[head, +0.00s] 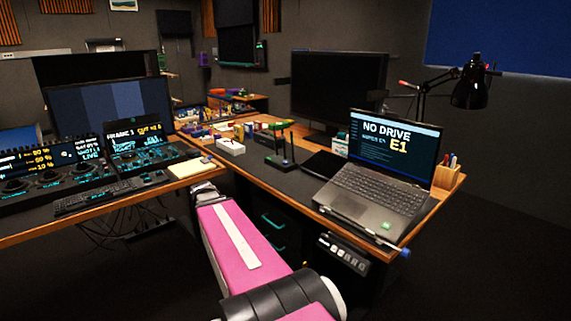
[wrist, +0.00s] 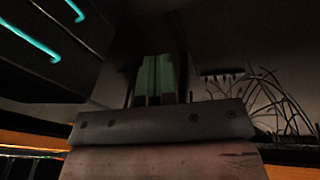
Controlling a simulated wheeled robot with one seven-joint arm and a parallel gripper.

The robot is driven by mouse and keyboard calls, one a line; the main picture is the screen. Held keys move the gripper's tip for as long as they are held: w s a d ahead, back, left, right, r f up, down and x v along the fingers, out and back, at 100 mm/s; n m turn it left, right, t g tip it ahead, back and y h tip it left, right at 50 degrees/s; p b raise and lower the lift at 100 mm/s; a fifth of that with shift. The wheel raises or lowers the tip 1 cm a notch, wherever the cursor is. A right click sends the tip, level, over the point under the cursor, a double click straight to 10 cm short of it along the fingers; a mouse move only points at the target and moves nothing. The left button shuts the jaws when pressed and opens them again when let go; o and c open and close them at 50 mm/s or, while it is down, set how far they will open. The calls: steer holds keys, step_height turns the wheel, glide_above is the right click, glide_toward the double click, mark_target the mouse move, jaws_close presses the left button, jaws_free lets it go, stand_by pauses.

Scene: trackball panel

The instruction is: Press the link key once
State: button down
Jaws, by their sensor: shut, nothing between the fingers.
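No key that I can read as the link key shows in either view. A dark trackball panel (head: 45,178) with lit screens and round controls stands on the left desk. A small black unit with a row of little keys (head: 343,252) is mounted under the right desk's front edge; its labels are too small to read. My gripper (wrist: 160,80) is shut and empty in the wrist view, pointing into the dark space under the desk. In the head view my pink arm reaches toward the inner corner of the desks, and the fingertips are hidden or too dark to make out.
A laptop (head: 375,190) reading "NO DRIVE E1" sits on the right desk (head: 290,185). A black drawer unit with teal handles (head: 272,220) stands under it and shows close at left in the wrist view (wrist: 45,40). Loose cables (wrist: 270,95) hang at right there.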

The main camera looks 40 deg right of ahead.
steer(key=w+d+r+h, duration=0.1)
steer(key=w+d+r, duration=0.1)
steer(key=d+r, duration=0.2)
steer(key=w+d+r+m+h, duration=0.1)
steer(key=d+r, duration=0.4)
steer(key=d, duration=0.5)
steer(key=w+d+r+m+t+h, duration=0.1)
steer(key=w+d+r, duration=0.3)
steer(key=d, duration=0.3)
steer(key=shift+d+r+h, duration=0.25)
steer(key=shift+r+h, duration=0.05)
step_height(320, 180, up, 14)
steer(key=m+h, duration=0.2)
steer(key=h, duration=0.1)
glide_above(285, 163)
steer(key=w, duration=0.1)
steer(key=shift+w+d+f, duration=0.1)
steer(key=shift+d+f, duration=0.05)
steer(key=shift+d, duration=0.1)
steer(key=shift+f, duration=0.1)
steer(key=shift+f, duration=4.35)
steer(key=shift+f, duration=0.15)
steer(key=shift+f, duration=0.25)
